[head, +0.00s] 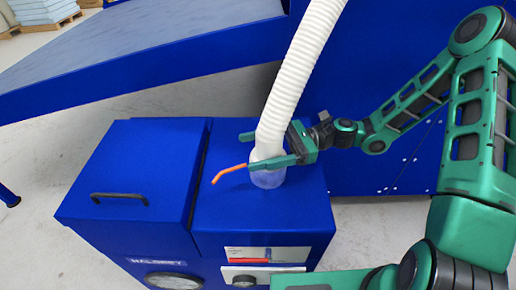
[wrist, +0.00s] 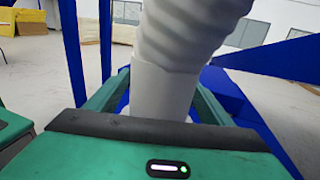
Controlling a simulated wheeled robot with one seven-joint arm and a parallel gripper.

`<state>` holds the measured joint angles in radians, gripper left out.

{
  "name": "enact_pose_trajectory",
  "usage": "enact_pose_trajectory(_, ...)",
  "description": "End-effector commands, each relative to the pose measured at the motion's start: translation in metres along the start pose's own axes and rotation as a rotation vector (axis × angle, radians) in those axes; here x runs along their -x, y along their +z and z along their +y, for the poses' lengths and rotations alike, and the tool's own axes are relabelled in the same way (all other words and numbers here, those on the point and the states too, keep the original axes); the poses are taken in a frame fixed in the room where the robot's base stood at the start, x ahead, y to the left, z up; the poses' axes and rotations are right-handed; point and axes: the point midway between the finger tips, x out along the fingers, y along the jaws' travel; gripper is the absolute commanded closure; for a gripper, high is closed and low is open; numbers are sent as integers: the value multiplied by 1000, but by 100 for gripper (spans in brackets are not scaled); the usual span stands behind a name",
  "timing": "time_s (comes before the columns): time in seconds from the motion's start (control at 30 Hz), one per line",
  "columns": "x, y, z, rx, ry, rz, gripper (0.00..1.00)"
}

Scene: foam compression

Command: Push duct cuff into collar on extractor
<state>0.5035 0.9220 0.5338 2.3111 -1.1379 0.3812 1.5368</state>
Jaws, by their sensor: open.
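The white ribbed duct (head: 301,72) hangs from above and ends in a smooth white cuff (head: 269,142). The cuff stands at the translucent collar (head: 268,178) on top of the blue extractor (head: 228,210). Whether the cuff is inside the collar or only resting at its rim I cannot tell. My gripper (head: 268,150) is open, with one finger on each side of the cuff. In the wrist view the cuff (wrist: 162,92) stands between the two green fingers, and the ribbed duct (wrist: 188,30) rises above it. The collar is mostly hidden there.
An orange lever (head: 229,171) sticks out to the left beside the collar. A lid with a black handle (head: 119,196) is on the left part of the extractor. A blue sloping panel (head: 140,60) lies behind, and a blue wall (head: 385,165) stands to the right.

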Motion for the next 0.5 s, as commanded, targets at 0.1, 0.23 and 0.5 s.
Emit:
enact_pose_trajectory(0.1, 14, 0, -1, 0, -4, 1, 26)
enact_pose_trajectory(0.23, 37, -1, -2, 1, -6, 1, 26)
enact_pose_trajectory(0.5, 85, -1, -1, 0, -3, 0, 26)
